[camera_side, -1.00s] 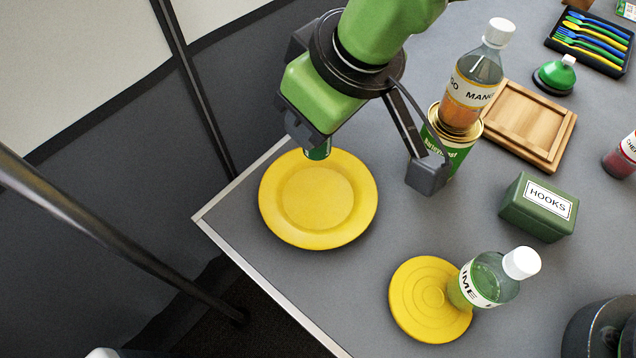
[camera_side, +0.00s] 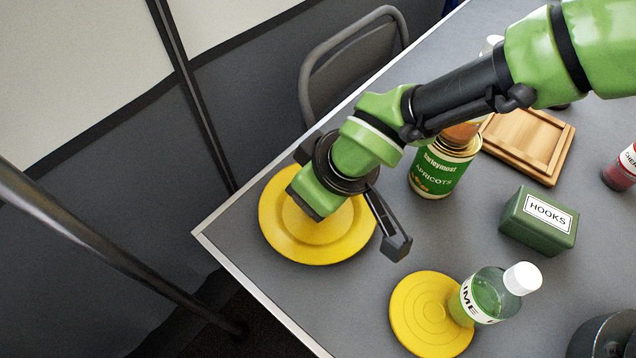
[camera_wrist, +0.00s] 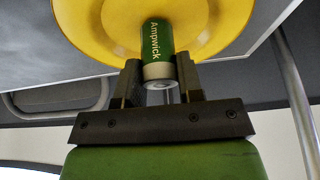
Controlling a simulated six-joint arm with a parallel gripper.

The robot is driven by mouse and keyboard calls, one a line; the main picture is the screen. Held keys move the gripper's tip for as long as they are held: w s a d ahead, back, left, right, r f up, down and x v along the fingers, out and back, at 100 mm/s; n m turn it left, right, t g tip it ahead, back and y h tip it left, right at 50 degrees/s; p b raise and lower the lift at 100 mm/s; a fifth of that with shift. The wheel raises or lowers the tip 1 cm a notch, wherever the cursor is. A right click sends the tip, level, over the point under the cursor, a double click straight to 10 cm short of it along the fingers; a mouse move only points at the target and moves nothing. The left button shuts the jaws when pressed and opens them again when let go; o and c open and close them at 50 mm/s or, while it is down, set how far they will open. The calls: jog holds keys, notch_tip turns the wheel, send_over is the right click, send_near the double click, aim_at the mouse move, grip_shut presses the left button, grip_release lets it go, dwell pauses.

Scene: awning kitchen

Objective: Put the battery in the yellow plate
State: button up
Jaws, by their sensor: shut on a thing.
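The battery (camera_wrist: 158,48) is a green cylinder with a pale end and the word "Ampwick", seen in the wrist view. My gripper (camera_wrist: 160,85) is shut on it near its pale end. The yellow plate (camera_side: 350,240) lies near the table's left edge in the side view. The plate also fills the top of the wrist view (camera_wrist: 90,20), behind the battery. In the side view my gripper (camera_side: 312,212) is over the plate and hides the battery. Whether the battery touches the plate I cannot tell.
A yellow disc (camera_side: 415,325) with a lime bottle (camera_side: 485,297) touching it lies to the lower right. A green APRICOTS can (camera_side: 437,172), a HOOKS box (camera_side: 538,222) and a wooden tray (camera_side: 540,135) stand to the right. A chair (camera_side: 345,75) is beyond the table edge.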

jog(key=shift+f, duration=0.15)
jog(key=o, duration=1)
jog(key=shift+c, duration=0.2)
jog(key=v, duration=1.2)
jog(key=shift+r, duration=0.2)
